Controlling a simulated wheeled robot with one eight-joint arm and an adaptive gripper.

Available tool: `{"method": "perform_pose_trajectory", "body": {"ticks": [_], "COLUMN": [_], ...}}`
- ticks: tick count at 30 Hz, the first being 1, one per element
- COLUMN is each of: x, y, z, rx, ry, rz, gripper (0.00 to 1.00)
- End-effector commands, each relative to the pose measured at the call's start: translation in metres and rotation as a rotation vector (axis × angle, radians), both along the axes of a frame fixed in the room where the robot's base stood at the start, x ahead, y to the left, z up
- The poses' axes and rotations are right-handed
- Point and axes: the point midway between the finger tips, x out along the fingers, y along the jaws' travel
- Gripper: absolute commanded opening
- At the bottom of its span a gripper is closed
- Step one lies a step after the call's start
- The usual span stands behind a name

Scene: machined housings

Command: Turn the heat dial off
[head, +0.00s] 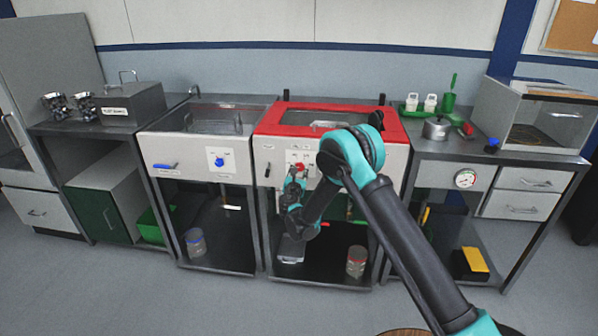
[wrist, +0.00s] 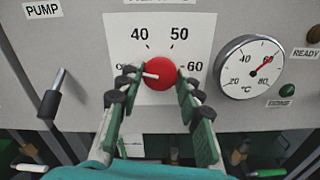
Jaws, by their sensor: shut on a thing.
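The heat dial is a round red knob (wrist: 160,73) with a white pointer, on a white scale plate (wrist: 150,28) marked 40, 50 and 60. The left finger covers the scale's left part. In the head view my gripper (head: 297,175) reaches the front panel of the red-topped unit (head: 270,122), with the knob at its tips.
Right of the dial is a round °C gauge (wrist: 248,67) with a red needle near 60. A PUMP lever (wrist: 52,94) sticks out at the left. A green lamp (wrist: 287,89) sits at the right. A sink unit with a blue knob (head: 219,162) stands to the left.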

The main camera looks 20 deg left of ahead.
Motion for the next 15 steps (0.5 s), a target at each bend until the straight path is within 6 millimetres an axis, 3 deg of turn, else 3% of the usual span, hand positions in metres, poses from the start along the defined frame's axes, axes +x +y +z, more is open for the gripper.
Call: {"method": "perform_pose_trajectory", "body": {"ticks": [15], "x": [-0.0009], "y": [0.0005], "z": [-0.001], "rx": [-0.214], "ry": [-0.051], "rz": [0.001], "gripper": [0.07]}}
